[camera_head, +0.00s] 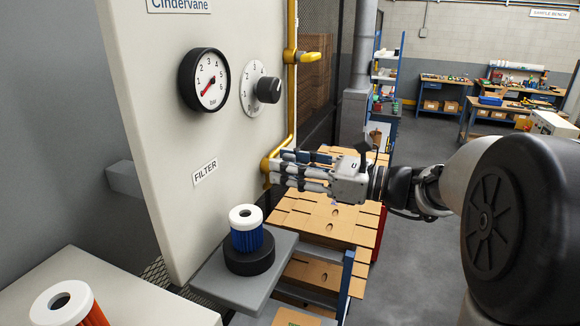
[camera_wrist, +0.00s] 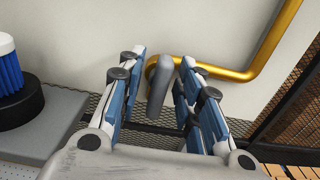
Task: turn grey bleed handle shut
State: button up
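The grey bleed handle (camera_wrist: 159,84) is a rounded bar that shows in the wrist view, in front of the pale panel and beside the yellow pipe (camera_wrist: 240,72). It slants slightly, its upper end leaning right. My gripper (camera_wrist: 163,62) is open, with its blue-and-white fingers on both sides of the handle. A gap shows on the left; the right fingers are closer, and I cannot tell whether they touch. In the head view my gripper (camera_head: 277,169) points left at the panel (camera_head: 165,140), near the pipe's lower end, and the handle cannot be made out there.
A grey shelf (camera_head: 215,277) with a blue filter (camera_head: 247,238) on a black base juts out below left of my gripper. Wooden pallets (camera_head: 325,220) lie below it.

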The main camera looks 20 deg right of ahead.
jog(key=shift+c, duration=0.6)
grip_shut()
jog(key=shift+f+n+b, duration=0.1)
jog(key=shift+n+b, duration=0.2)
jog(key=n+b, duration=0.3)
jog(key=shift+s+f+b, duration=0.1)
jog(key=shift+f+b, duration=0.05)
jog(key=shift+b, duration=0.2)
jog(key=n+b, duration=0.5)
jog(key=b, duration=0.1)
jog(key=shift+s+a+f+n, duration=0.1)
jog(key=shift+a+f+n, duration=0.05)
jog(key=shift+n, duration=0.25)
jog(key=n+b, duration=0.4)
jog(key=b, duration=0.1)
jog(key=shift+f+n, duration=0.1)
jog(key=shift+n, duration=0.2)
jog(key=n+b, duration=0.3)
jog(key=b, duration=0.1)
jog(key=shift+n, duration=0.4)
